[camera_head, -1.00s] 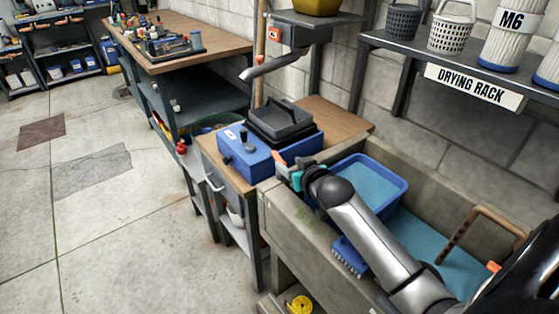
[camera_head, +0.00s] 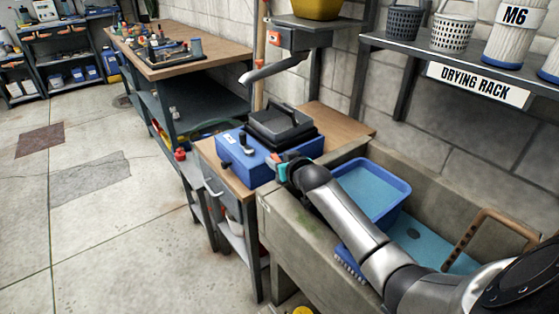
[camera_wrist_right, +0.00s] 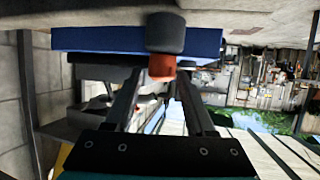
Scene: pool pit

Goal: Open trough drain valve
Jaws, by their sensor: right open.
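The concrete trough (camera_head: 310,232) stands at the lower right in the head view. A small part of a round yellow piece (camera_head: 303,310) shows low at its front, cut off by the bottom edge; I cannot tell if it is the drain valve. My right gripper (camera_head: 277,160) is above the trough's left end, close to the blue box. In the right wrist view its two dark fingers (camera_wrist_right: 158,78) are apart. An orange block with a dark cap (camera_wrist_right: 163,45) shows beyond them, before the blue box (camera_wrist_right: 100,39). My left gripper is out of view.
A blue tub (camera_head: 377,190) and a blue brush (camera_head: 350,264) are at the trough. The blue box (camera_head: 245,163) with a black tray sits on a wooden bench left of it. A drying rack (camera_head: 478,84) hangs above. The floor at left (camera_head: 100,230) is clear.

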